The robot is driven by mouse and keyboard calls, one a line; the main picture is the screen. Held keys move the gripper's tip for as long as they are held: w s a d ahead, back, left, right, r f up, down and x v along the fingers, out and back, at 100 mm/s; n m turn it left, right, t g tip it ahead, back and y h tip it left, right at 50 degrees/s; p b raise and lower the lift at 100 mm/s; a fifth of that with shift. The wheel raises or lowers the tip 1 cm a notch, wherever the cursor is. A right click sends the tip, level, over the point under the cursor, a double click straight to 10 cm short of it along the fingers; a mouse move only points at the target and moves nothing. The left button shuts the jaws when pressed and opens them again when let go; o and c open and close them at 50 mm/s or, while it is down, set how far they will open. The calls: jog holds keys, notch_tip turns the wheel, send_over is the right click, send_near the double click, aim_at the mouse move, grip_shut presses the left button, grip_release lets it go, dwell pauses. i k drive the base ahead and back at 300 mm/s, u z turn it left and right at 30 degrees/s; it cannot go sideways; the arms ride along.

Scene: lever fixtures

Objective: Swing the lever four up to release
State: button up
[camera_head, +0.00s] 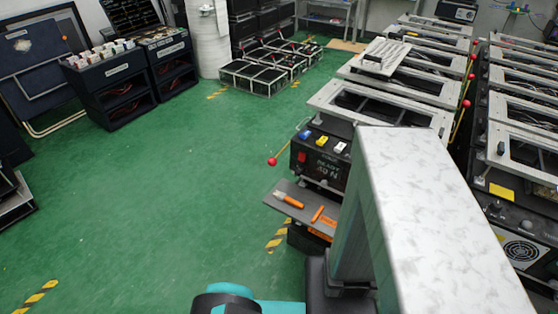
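One lever with a red ball knob (272,161) sticks out to the left of the nearest black machine (318,165); its thin rod slants up to the right toward the grey frame on top. More red ball knobs (466,103) stand in a row along the right side of the grey frames, on thin rods. I cannot read which lever is number four. My gripper is not in view. A teal and black part, likely of my arm, shows at the bottom edge.
A large pale block (430,210) hides much of the right foreground. A grey shelf (290,205) with orange-handled tools juts out below the nearest machine. The green floor (160,190) is open at left and centre. Black cases (255,78) and dark racks (110,80) stand farther back.

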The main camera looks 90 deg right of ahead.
aim_at(272, 162)
jog(key=u, duration=0.1)
jog(key=k, duration=1.2)
jog(key=z, duration=0.55)
jog(key=i, duration=1.05)
jog(key=z, duration=0.05)
